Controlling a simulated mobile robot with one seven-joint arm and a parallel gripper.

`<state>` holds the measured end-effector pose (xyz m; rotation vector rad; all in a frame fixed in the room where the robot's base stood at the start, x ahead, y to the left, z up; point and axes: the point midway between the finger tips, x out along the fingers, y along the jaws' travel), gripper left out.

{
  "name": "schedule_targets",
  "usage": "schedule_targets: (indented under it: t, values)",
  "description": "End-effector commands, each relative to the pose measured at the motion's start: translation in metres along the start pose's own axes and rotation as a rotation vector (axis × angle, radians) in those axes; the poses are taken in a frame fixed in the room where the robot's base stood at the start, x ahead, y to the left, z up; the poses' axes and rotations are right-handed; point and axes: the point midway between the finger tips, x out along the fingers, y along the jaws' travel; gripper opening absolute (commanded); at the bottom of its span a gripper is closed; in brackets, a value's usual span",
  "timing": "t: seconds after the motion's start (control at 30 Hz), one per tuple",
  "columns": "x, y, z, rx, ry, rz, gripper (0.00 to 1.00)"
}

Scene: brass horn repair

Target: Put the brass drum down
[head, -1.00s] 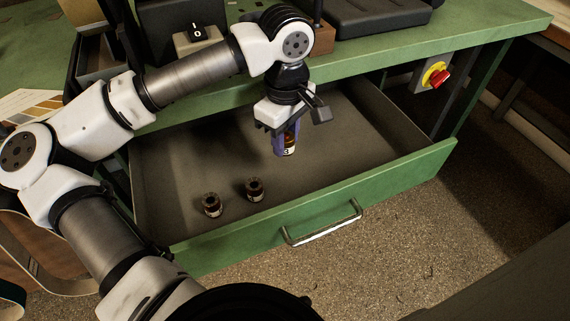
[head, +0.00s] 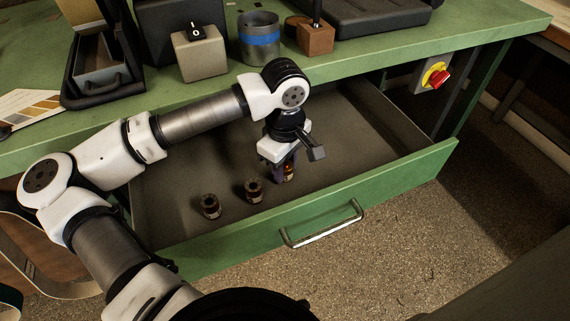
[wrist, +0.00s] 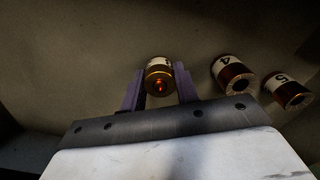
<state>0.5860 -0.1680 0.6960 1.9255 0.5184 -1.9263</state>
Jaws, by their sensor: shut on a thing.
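The brass drum (head: 289,173) is in my gripper (head: 282,167), low inside the open drawer, partly hidden by the fingers in the head view. In the wrist view the drum (wrist: 160,78) sits upright between the two purple fingers of my gripper (wrist: 160,88). It has a pale label, a gold rim and a reddish glow at its centre. The fingers are shut on it. I cannot tell whether its base touches the drawer floor.
Two similar drums stand in the green drawer (head: 330,220): one labelled 4 (wrist: 231,70) and one labelled 5 (wrist: 291,94). They also show in the head view, left of my gripper (head: 253,190) (head: 211,206). The drawer floor to the right is bare.

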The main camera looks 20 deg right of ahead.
Motion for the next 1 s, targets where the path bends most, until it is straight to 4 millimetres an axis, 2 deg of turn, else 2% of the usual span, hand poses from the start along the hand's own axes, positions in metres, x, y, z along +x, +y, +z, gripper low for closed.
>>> schedule_targets:
  t: [0.03, 0.07, 0.23, 0.5, 0.67, 1.0]
  values:
    - [0.003, 0.0, 0.0, 0.0, 0.001, 0.0, 0.05]
    - [0.003, 0.0, 0.0, 0.0, 0.0, 0.0, 0.32]
    - [0.001, 0.0, 0.0, 0.0, 0.0, 0.0, 0.52]
    - [0.001, 0.0, 0.0, 0.0, 0.0, 0.0, 0.52]
    - [-0.009, 0.001, -0.001, -0.001, 0.002, 0.001, 0.52]
    - [-0.082, 0.001, 0.0, 0.0, 0.003, 0.001, 0.52]
